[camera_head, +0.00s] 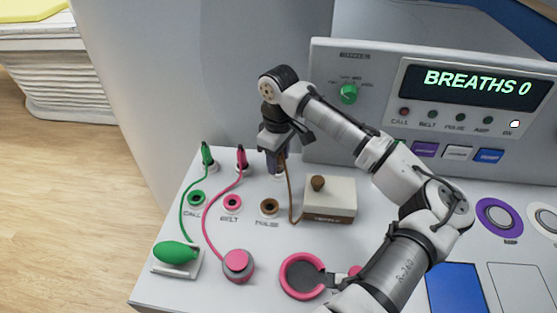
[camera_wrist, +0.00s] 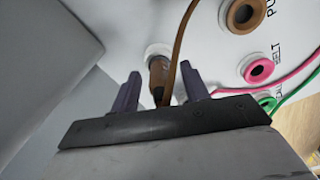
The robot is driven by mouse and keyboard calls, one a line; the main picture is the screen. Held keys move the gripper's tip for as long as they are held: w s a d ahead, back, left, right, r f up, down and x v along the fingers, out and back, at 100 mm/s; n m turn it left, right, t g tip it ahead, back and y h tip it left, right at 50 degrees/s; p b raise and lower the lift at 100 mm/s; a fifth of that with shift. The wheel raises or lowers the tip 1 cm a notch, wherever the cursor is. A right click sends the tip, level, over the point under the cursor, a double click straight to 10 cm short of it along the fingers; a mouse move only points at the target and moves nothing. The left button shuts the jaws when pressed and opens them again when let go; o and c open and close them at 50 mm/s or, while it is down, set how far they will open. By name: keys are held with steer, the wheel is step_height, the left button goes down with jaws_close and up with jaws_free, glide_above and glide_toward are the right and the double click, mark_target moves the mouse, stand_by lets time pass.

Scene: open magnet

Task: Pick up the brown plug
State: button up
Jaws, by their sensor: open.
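The brown plug (camera_wrist: 159,74) stands in a white ring holder (camera_wrist: 157,50) in the wrist view, with its brown cord rising beside it. My gripper (camera_wrist: 161,88) is open, with one purple-grey finger on each side of the plug and a visible gap at both sides. In the head view my gripper (camera_head: 277,160) points down at the back of the white panel and hides most of the plug. The brown cord (camera_head: 289,190) runs from there toward a small beige box (camera_head: 330,205) with a brown knob.
A green plug (camera_head: 207,156) and a pink plug (camera_head: 242,158) stand left of my gripper, with cords trailing forward. Green, pink and brown sockets (camera_head: 269,208) lie in front. A console (camera_head: 430,100) reading "BREATHS 0" rises behind my arm. A pink ring (camera_head: 302,277) lies near the front.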

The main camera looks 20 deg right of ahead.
jaws_close()
stand_by(0.4)
